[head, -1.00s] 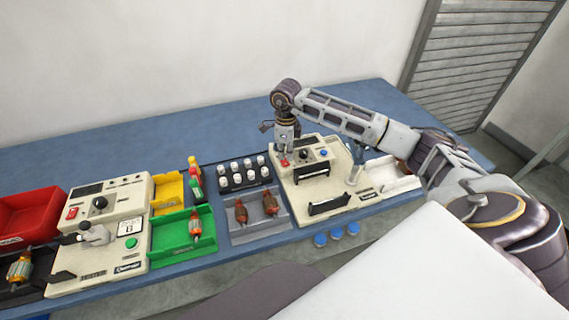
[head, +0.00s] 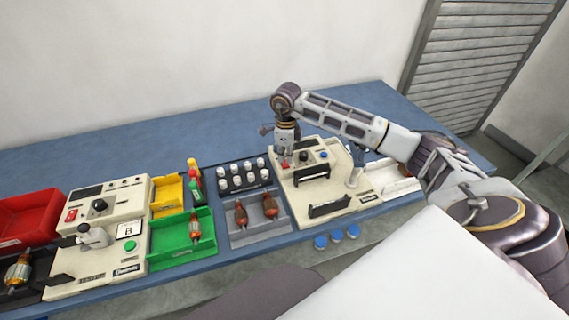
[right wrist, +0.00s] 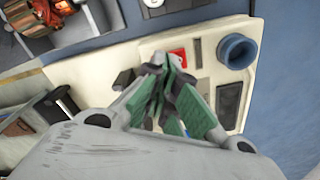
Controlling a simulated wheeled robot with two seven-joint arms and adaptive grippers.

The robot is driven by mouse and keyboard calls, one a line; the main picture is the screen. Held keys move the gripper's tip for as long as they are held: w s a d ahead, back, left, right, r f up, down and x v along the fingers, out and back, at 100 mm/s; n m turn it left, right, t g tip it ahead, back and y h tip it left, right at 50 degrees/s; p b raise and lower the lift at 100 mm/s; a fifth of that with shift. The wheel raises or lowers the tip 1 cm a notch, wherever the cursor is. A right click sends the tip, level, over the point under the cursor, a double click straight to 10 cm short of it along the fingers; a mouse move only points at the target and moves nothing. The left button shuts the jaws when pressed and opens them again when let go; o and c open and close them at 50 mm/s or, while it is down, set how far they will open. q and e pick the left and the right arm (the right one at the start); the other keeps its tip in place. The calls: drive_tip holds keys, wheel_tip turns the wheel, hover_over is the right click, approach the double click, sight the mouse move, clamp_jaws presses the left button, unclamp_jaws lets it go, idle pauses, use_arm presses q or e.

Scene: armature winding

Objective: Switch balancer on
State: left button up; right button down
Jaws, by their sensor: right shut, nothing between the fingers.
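My right gripper (head: 286,163) points down over the left end of that panel. In the right wrist view its fingers (right wrist: 168,65) are shut and empty, close beside the machine's red switch (right wrist: 179,55). The fingers partly cover the switch; I cannot tell whether they touch it or which way it is set. My left gripper is out of view.
A second cream machine (head: 131,195) with its own red switch stands at the left. Between the machines are a green tray (head: 178,257), a grey tray (head: 256,237) with armatures, and a rack of white caps. The blue bench top (head: 120,150) is clear behind.

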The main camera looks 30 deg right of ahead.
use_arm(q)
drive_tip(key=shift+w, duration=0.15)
use_arm(e)
drive_tip(key=shift+f, duration=0.25)
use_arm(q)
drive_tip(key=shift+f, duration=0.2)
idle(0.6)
use_arm(e)
drive_tip(key=shift+f, duration=0.1)
drive_tip(key=shift+f+b, duration=0.1)
drive_tip(key=shift+b, duration=0.25)
drive_tip(key=shift+f, duration=0.1)
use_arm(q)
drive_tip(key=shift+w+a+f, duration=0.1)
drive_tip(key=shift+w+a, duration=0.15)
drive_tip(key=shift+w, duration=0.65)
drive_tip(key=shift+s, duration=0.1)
use_arm(e)
drive_tip(key=shift+f, duration=0.15)
